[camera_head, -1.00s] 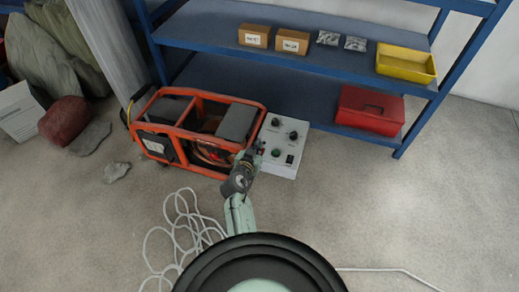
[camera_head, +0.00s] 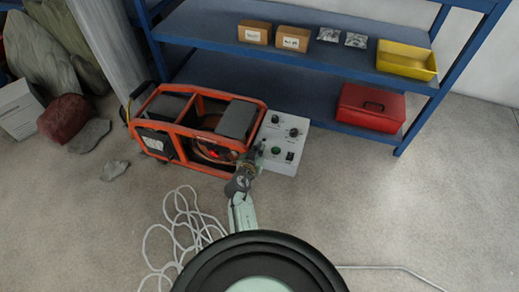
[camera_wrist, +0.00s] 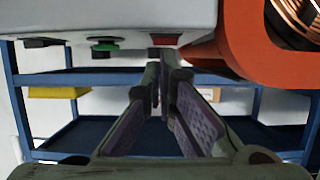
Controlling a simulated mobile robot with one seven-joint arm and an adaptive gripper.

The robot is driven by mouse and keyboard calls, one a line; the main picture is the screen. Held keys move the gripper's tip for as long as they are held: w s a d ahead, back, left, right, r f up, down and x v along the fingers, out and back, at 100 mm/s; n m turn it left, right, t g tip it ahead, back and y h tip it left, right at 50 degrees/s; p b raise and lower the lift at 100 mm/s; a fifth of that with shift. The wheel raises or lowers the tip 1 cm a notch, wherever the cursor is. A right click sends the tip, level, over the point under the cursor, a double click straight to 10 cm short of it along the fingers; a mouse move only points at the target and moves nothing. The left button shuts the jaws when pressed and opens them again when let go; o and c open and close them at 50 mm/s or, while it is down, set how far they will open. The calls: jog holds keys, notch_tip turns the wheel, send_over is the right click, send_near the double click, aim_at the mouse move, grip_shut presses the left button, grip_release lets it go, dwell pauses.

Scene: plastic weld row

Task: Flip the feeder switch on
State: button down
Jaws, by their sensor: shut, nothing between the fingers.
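A light grey control box (camera_head: 284,168) stands beside the orange-framed machine (camera_head: 200,130). Its face carries dark knobs (camera_head: 294,132), a green button (camera_head: 275,151) and a black rocker switch (camera_head: 289,157). In the wrist view the box (camera_wrist: 110,18) fills the top, seen edge-on, with a green button (camera_wrist: 104,46) and a red part (camera_wrist: 164,40) on its face. Labels are unreadable, so I cannot tell which control is the feeder switch. My gripper (camera_head: 260,150) is shut and empty at the box's left front edge. In the wrist view its fingertips (camera_wrist: 158,72) are near the red part; contact is unclear.
A blue shelf (camera_head: 215,75) stands behind, holding cartons (camera_head: 292,39), a yellow bin (camera_head: 406,60) and a red toolbox (camera_head: 371,107). White cable (camera_head: 180,235) lies coiled on the floor at left. The floor right of the box is clear.

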jog(key=shift+s+f, duration=0.1)
jog(key=shift+f, duration=0.2)
jog(key=shift+r, duration=0.15)
jog(key=shift+r+p, duration=0.5)
jog(key=shift+r, duration=0.15)
jog(key=shift+r, duration=0.15)
